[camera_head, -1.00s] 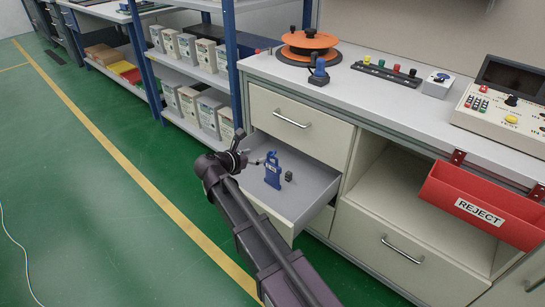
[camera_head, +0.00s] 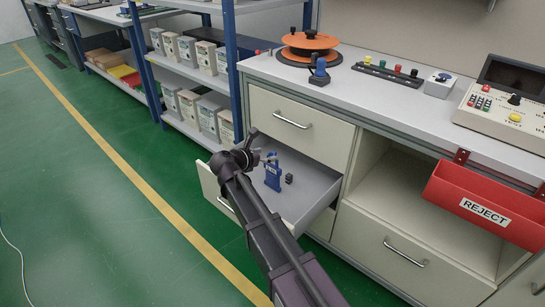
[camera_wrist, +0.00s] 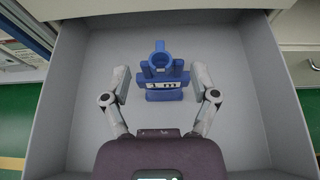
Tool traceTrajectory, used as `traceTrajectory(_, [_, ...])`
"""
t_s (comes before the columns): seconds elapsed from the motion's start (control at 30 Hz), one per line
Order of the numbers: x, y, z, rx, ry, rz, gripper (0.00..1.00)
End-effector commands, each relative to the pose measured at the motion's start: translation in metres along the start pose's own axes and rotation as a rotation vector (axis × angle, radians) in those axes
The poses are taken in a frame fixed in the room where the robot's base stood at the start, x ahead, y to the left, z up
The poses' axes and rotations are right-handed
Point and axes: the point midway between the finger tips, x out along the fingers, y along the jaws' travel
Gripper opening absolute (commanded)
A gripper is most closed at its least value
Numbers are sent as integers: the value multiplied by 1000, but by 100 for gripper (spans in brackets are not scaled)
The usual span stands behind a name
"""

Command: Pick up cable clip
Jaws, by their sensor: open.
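A blue upright piece with a ring-shaped top and a pale label stands in the open drawer; it looks like the cable clip (camera_head: 273,177). In the wrist view the cable clip (camera_wrist: 162,70) lies between and a little beyond my fingertips. My gripper (camera_wrist: 161,84) is open and empty, one finger on each side of it, with gaps showing. In the head view my gripper (camera_head: 266,158) is over the drawer, at the clip's upper left. Its far finger is partly hidden there.
The open drawer (camera_head: 310,195) has raised walls around the clip. A small dark block (camera_head: 289,179) sits right of the clip. The bench top (camera_head: 400,105) overhangs behind, with an orange reel (camera_head: 309,45). A red REJECT bin (camera_head: 485,205) hangs at right.

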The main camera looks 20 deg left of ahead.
Motion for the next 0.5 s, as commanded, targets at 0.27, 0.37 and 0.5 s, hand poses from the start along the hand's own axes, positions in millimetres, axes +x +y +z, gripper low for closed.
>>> traceTrajectory(0.27, [32,0,-2,1,0,-1,77])
traceTrajectory(0.37, [36,0,-1,0,0,-2,77])
traceTrajectory(0.5, [36,0,0,0,0,-1,77])
